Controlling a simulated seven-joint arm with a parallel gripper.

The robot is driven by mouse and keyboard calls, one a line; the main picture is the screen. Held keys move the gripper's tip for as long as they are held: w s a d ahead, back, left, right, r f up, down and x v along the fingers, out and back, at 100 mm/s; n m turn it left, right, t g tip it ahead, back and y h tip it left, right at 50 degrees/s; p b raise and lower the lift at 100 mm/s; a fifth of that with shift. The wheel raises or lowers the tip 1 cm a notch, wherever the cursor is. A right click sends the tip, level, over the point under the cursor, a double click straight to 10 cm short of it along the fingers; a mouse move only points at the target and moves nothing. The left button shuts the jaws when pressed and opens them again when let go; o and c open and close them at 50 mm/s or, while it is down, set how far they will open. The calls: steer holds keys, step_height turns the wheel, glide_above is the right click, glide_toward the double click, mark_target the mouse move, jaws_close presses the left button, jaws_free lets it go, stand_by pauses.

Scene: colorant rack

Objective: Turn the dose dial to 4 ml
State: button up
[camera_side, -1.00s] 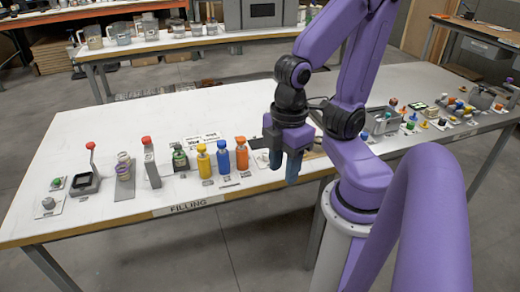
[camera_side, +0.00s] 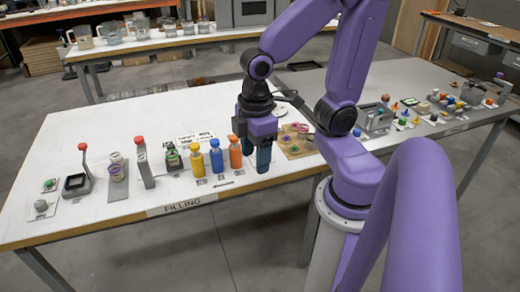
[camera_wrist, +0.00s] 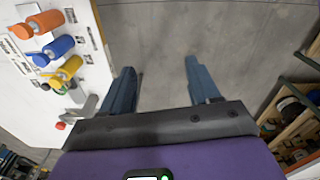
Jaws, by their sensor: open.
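A small grey knob on a white plate (camera_side: 41,206) sits at the far left front of the table in the side view. It looks like the dose dial, but its marks are too small to read. My gripper (camera_side: 263,160) is at the right of the bottle row, pointing down, far to the right of the knob. In the wrist view my gripper (camera_wrist: 160,75) is open and empty, its two blue fingers wide apart with bare floor between them. The knob does not show in the wrist view.
Orange (camera_side: 235,153), blue (camera_side: 216,160) and yellow (camera_side: 197,162) bottles stand left of my gripper. A grey post with a red knob (camera_side: 145,163), a cup stand (camera_side: 117,185) and a red-topped lever device (camera_side: 77,182) stand between them and the grey knob. A wooden tray (camera_side: 294,152) lies right.

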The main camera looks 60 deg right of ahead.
steer(key=w+d+f+m, duration=0.2)
steer(key=w+d+m, duration=0.3)
steer(key=w+d, duration=0.75)
steer(key=d+f+m, duration=0.3)
steer(key=d+m, duration=0.1)
steer(key=d, duration=1.2)
steer(key=f, duration=1.7)
steer(key=shift+s+f, duration=0.15)
steer(key=shift+s, duration=0.15)
steer(key=shift+a, duration=0.1)
steer(key=c, duration=1)
steer(key=shift+c, duration=0.2)
